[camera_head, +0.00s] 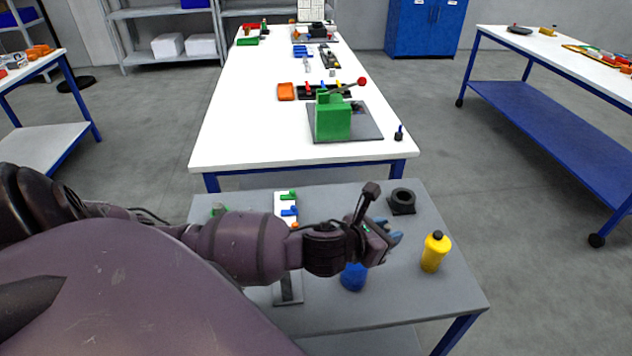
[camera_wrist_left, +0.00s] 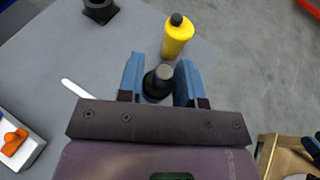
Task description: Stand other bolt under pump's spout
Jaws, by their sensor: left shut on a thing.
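My left gripper (camera_head: 392,238) is above the grey table, left of the yellow bottle. In the left wrist view its two blue fingers (camera_wrist_left: 159,82) are shut on a dark round-headed piece, which looks like the bolt (camera_wrist_left: 163,72). The piece is seen nearly end-on, so its full length is hidden. A green block with a red-knobbed lever (camera_head: 333,117) stands on a dark plate on the white table; it may be the pump, and I cannot make out its spout. A small dark piece with a blue top (camera_head: 399,133) stands near that table's front right corner.
On the grey table (camera_head: 457,290) are a yellow bottle (camera_head: 435,251), a black ring-shaped part (camera_head: 402,200), a blue cylinder (camera_head: 353,278) and a pale strip with coloured pieces (camera_head: 286,205). The front of the white table (camera_head: 240,148) is mostly clear. Another table (camera_head: 560,60) stands right.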

